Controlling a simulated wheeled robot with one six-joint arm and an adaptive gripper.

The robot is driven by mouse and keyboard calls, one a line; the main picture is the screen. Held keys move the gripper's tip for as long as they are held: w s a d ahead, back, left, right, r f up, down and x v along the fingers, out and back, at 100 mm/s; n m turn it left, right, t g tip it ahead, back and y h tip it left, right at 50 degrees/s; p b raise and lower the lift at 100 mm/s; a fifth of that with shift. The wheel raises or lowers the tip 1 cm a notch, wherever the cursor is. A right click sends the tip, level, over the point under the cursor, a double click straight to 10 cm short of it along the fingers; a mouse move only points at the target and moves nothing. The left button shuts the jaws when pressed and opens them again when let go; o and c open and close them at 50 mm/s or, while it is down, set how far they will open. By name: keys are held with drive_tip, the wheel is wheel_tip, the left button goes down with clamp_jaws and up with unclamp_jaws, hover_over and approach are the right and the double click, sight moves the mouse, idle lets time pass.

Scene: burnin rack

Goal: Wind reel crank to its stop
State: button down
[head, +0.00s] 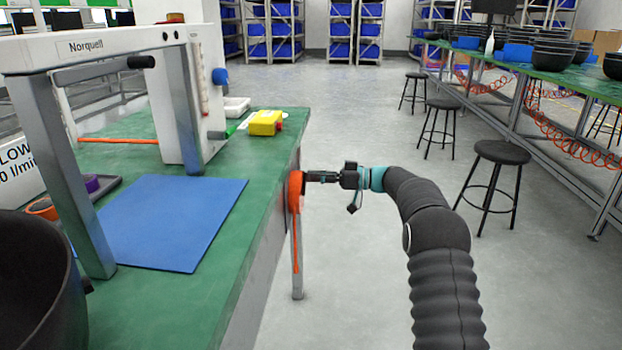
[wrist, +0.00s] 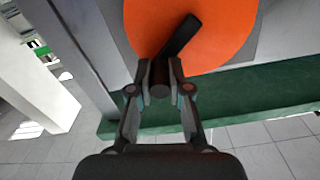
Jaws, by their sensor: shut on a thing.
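The orange reel (head: 294,192) is on the side of the green bench, with an orange strip hanging below it. In the wrist view the reel (wrist: 222,28) is a large orange disc with a dark crank (wrist: 181,36) across its face. The crank arm slants from upper right down to a round knob at lower left. My gripper (wrist: 160,82) is shut on that knob, one finger on each side of it. In the head view my gripper (head: 312,177) reaches the reel from the right. The crank is hidden there.
The green bench (head: 190,295) carries a blue mat (head: 165,220), a grey frame (head: 188,105), a yellow box (head: 265,122) and a black bowl (head: 35,290). Black stools (head: 502,152) stand to the right. The floor between bench and stools is clear.

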drive_tip(key=m, duration=0.1)
drive_tip(key=f+m, duration=0.1)
drive_tip(key=shift+w+a+m, duration=0.15)
drive_tip(key=shift+w+m, duration=0.15)
drive_tip(key=shift+m, duration=0.1)
drive_tip(key=s+f+m+p, duration=0.2)
drive_tip(key=f+m, duration=0.1)
drive_tip(key=m, duration=0.8)
drive_tip(key=s+f+m+p, duration=0.2)
drive_tip(key=f+m+p, duration=0.1)
drive_tip(key=m, duration=0.9)
drive_tip(key=shift+f, duration=0.75)
drive_tip(key=c, duration=1.1)
unclamp_jaws()
